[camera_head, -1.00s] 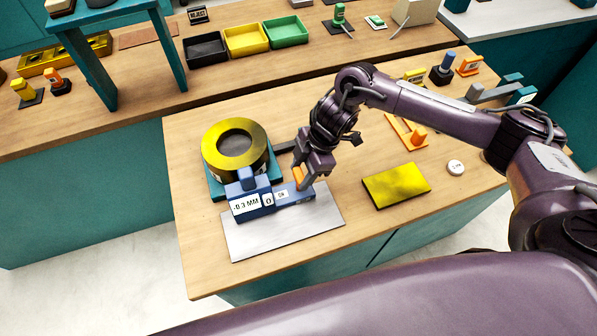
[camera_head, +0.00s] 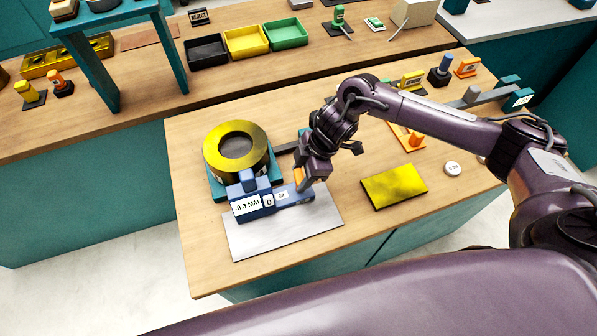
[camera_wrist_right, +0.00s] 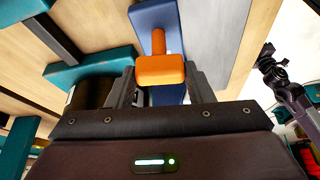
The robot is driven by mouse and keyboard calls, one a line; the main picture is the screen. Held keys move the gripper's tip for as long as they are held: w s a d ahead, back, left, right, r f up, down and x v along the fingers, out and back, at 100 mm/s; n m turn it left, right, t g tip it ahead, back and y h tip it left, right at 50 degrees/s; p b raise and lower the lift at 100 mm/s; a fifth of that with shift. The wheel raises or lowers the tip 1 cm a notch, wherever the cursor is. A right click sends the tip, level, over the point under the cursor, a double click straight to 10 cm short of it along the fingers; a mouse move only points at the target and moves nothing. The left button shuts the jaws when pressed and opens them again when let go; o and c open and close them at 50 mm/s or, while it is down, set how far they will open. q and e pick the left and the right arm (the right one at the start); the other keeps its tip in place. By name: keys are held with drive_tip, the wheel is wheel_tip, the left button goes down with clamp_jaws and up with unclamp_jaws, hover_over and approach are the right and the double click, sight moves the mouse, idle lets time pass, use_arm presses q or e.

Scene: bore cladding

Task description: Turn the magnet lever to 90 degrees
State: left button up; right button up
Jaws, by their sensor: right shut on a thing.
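The blue magnet base (camera_head: 250,203) carries a "-0.3 MM" display and stands on a light metal plate (camera_head: 275,237), beside the yellow-topped ring (camera_head: 213,155). The orange magnet lever (camera_head: 299,177) is at the right end of the blue base, mostly hidden by my right gripper (camera_head: 306,178) in the head view. In the right wrist view the orange lever (camera_wrist_right: 160,70) sits between the two fingers of my right gripper (camera_wrist_right: 160,88), which is shut on it. The blue body (camera_wrist_right: 155,15) lies beyond the lever.
A yellow block (camera_head: 395,187) and a white round disc (camera_head: 453,168) lie to the right on the bench. An orange stand (camera_head: 409,136) is behind them. Black, yellow (camera_head: 246,40) and green trays stand on the back bench. The bench front right is clear.

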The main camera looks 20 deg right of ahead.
drive_tip(key=shift+m+t+h+p, duration=0.3)
drive_tip(key=shift+m+t+p, duration=0.5)
drive_tip(key=shift+m+p, duration=1.8)
drive_tip(key=shift+p, duration=0.25)
drive_tip(key=shift+t, duration=0.3)
drive_tip(key=shift+m+t+h+p, duration=0.3)
drive_tip(key=shift+m+h+p, duration=0.2)
drive_tip(key=shift+m+p, duration=0.85)
drive_tip(key=shift+s+f+m, duration=0.1)
drive_tip(key=shift+m, duration=0.55)
drive_tip(key=m+t+h, duration=0.1)
drive_tip(key=m, duration=0.2)
